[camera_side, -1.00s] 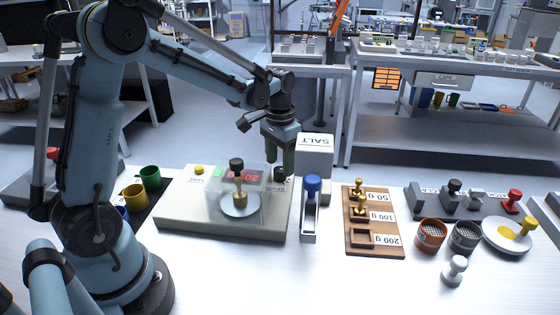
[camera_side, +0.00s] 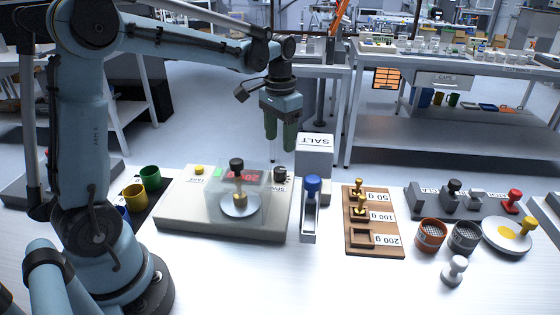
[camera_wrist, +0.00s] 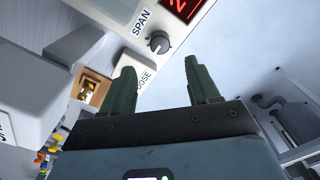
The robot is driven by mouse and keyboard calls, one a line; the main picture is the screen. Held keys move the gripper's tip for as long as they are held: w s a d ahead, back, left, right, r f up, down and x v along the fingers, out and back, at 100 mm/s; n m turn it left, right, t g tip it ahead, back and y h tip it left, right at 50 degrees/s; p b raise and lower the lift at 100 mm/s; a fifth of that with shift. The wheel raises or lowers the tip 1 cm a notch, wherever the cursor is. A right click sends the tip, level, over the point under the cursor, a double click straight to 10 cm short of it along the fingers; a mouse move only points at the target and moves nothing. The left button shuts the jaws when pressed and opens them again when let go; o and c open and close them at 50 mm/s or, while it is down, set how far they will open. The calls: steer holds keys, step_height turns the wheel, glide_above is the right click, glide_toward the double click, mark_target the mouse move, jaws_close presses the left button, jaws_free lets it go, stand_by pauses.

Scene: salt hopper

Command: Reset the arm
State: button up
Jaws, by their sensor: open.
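My gripper (camera_side: 281,135) hangs in the air with its green fingers pointing down, behind the right end of the scale (camera_side: 181,214) and left of the white SALT hopper (camera_side: 315,150). The fingers are apart with nothing between them. In the wrist view my gripper (camera_wrist: 157,75) also shows open and empty, with the SPAN knob (camera_wrist: 158,42) and the red display (camera_wrist: 183,8) beyond it. On the scale, a clear cover encloses a round pan (camera_side: 240,206) holding a brass weight (camera_side: 239,198). Its black top (camera_side: 236,165) stands up above the cover.
Several cups, stamps and a plate (camera_side: 505,236) stand at right.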

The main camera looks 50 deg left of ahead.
mark_target(280, 169)
step_height(280, 169, down, 8)
steer(key=shift+f, duration=0.4)
steer(key=n, duration=0.5)
steer(key=shift+n, duration=0.4)
step_height(280, 169, up, 12)
stand_by(0.9)
step_height(280, 169, down, 12)
steer(key=shift+r, duration=0.15)
steer(key=shift+m, duration=1.6)
